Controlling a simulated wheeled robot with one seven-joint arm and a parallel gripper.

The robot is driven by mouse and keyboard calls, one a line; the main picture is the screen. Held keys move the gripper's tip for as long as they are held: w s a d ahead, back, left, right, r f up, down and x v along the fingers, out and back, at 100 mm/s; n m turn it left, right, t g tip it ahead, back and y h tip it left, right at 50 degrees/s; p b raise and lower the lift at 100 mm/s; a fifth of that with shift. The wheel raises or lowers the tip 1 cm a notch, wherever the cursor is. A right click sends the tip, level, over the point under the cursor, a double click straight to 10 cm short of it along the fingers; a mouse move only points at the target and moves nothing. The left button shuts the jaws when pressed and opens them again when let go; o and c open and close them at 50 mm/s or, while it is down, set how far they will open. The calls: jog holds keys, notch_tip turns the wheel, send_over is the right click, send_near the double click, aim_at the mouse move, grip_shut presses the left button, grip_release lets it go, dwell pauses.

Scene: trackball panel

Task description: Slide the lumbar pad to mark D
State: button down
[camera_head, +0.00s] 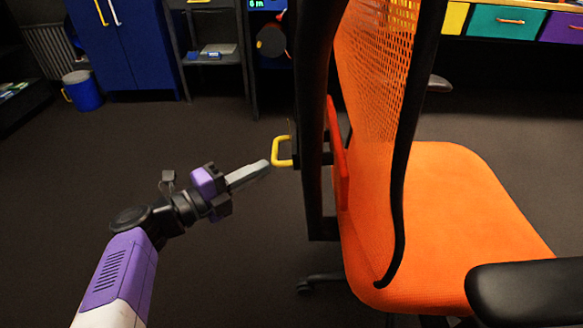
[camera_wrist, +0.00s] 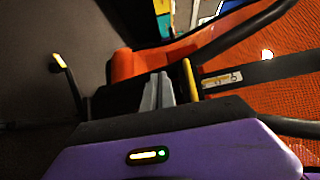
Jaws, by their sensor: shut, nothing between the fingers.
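The lumbar pad (camera_head: 338,150) is a red-orange piece behind the orange mesh backrest. A yellow loop handle (camera_head: 282,151) sticks out to the left from the pad's dark mount, at the black upright. In the wrist view, the handle (camera_wrist: 190,80) stands just right of my grey fingers, and a red-orange part, probably the pad (camera_wrist: 150,60), lies beyond them. My gripper (camera_head: 267,165) is shut and empty, its tips close to the handle's lower left. Contact cannot be told. A pale label (camera_wrist: 222,79) sits on a dark bar. I cannot read mark D.
The orange chair (camera_head: 450,200) with its black armrest (camera_head: 525,290) fills the right side. A blue bin (camera_head: 82,91), blue cabinet (camera_head: 125,50) and shelf rack (camera_head: 213,60) stand at the back. The dark floor (camera_head: 240,270) left of the chair is clear.

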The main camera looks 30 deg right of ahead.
jog(key=w+a+b, duration=0.2)
jog(key=w+a, duration=0.1)
jog(key=a, duration=0.2)
jog(key=shift+w, duration=0.2)
jog(key=shift+a, duration=0.1)
dwell(0.5)
